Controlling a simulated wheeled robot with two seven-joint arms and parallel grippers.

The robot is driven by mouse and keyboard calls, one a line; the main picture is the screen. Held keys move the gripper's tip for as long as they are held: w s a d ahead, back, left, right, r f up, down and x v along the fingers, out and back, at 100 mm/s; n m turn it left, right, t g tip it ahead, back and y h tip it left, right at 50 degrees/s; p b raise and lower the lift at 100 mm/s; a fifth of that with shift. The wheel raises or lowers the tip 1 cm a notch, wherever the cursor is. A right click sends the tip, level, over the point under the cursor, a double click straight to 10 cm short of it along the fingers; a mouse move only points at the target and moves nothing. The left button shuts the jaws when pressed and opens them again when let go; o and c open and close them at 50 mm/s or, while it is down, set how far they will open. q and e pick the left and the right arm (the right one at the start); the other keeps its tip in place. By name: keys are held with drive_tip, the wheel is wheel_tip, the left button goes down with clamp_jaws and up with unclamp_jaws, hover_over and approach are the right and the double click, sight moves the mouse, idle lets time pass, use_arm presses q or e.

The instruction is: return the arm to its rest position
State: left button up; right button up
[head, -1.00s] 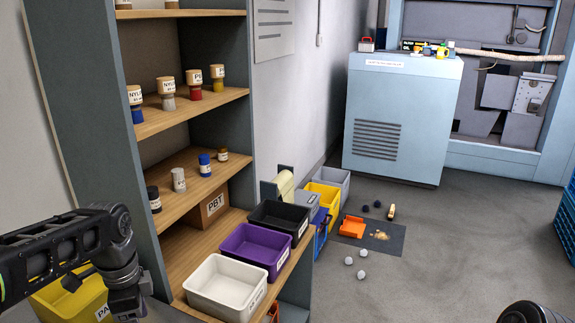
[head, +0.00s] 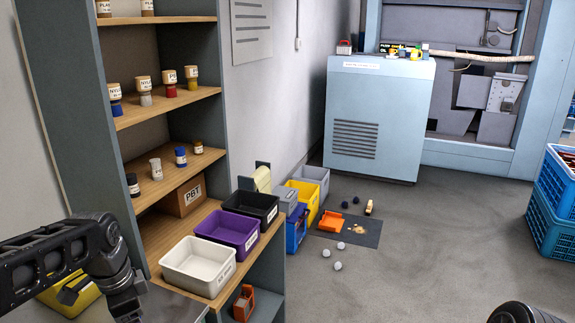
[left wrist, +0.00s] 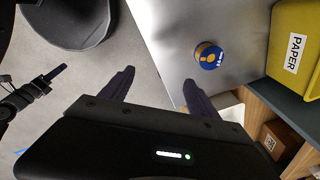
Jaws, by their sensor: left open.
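My left arm comes in from the left in the head view, bent downward at a dark wrist joint (head: 112,275) in front of the shelf; its fingertips are not visible there. In the left wrist view my left gripper (left wrist: 157,88) is open, with two dark fingers spread and nothing between them. A blue and yellow round container (left wrist: 208,55) stands on a grey surface beyond the right finger, apart from it. Part of my right arm (head: 527,313) shows at the bottom right of the head view. A dark jointed arm with a pointed end (left wrist: 30,95) is at the left wrist view's left edge.
The wooden shelf unit (head: 165,110) holds small jars, and white (head: 196,284), purple (head: 222,248) and black (head: 270,221) bins. A yellow PAPER bin (left wrist: 284,45) is near my gripper. Blue crates (head: 553,245) stand at right.

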use_arm(q)
drive_tip(key=w+d+f+n+t+h, duration=0.1)
drive_tip(key=w+d+f+n+t, duration=0.2)
drive_tip(key=w+d+f+n, duration=0.3)
drive_tip(key=d+f+n+h, duration=0.2)
drive_tip(key=d+f+n, duration=0.2)
drive_tip(key=d+f, duration=0.8)
drive_tip(key=s+d+f+g, duration=0.1)
drive_tip(key=s+d+f, duration=0.2)
drive_tip(key=s+f, duration=0.3)
drive_tip(key=s+d+f+n+g, duration=0.1)
drive_tip(key=s+d+f, duration=0.2)
drive_tip(key=s+f, duration=0.3)
drive_tip(key=s+d+f+n+g+h, duration=0.1)
drive_tip(key=s+d+f, duration=0.2)
drive_tip(key=s+f, duration=0.3)
drive_tip(key=s, duration=0.5)
drive_tip(key=shift+d+f+g, duration=0.3)
drive_tip(key=shift+f+g, duration=0.05)
drive_tip(key=shift+g, duration=0.05)
